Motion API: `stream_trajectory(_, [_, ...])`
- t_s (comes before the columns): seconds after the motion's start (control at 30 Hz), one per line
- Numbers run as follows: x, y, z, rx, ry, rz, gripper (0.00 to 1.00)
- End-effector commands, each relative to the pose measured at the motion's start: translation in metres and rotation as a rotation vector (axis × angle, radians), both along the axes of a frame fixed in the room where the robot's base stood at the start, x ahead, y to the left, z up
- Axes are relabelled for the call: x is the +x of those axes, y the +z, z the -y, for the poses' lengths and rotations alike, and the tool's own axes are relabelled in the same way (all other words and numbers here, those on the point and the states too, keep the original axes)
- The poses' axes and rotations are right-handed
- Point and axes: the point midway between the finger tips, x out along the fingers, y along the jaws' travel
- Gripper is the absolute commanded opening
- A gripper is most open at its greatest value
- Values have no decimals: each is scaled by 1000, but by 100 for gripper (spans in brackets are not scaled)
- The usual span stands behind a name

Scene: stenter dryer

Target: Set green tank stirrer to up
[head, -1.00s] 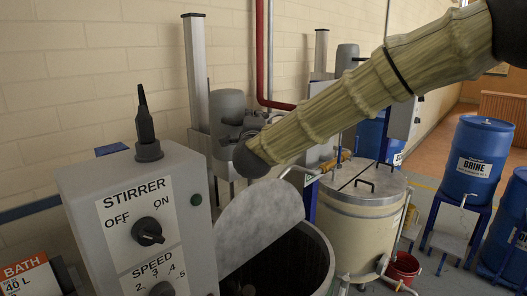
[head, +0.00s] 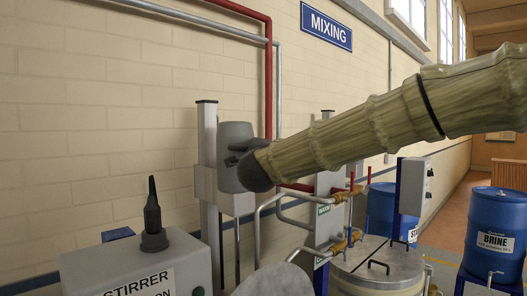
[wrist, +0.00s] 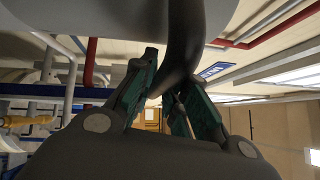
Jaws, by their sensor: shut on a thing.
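A grey stirrer motor head (head: 234,140) sits near the top of a grey upright column (head: 208,160) by the wall. My gripper (head: 244,153) is at the right side of the motor head, at the end of my arm reaching in from the right. In the wrist view, the teal-padded fingers of my gripper (wrist: 170,82) close around a dark grey curved handle (wrist: 184,40). The exact contact is partly hidden. The stirrer control box (head: 140,268) is at lower left. A grey half lid (head: 272,281) shows at the bottom edge; the tank's colour is not visible.
A second tank with a metal lid (head: 385,262) stands to the right, with pipes and yellow-handled valves beside it. Blue drums (head: 492,235) stand farther right. A red pipe (head: 268,75) and a blue MIXING sign (head: 326,25) are on the wall. The space above the column is clear.

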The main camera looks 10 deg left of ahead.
Motion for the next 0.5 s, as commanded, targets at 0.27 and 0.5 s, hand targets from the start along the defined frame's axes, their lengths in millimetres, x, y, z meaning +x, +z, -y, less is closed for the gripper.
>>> stream_trajectory(0.27, [1, 11, 2, 5, -4, 15, 36])
stream_trajectory(0.5, [1, 7, 3, 3, -4, 9, 37])
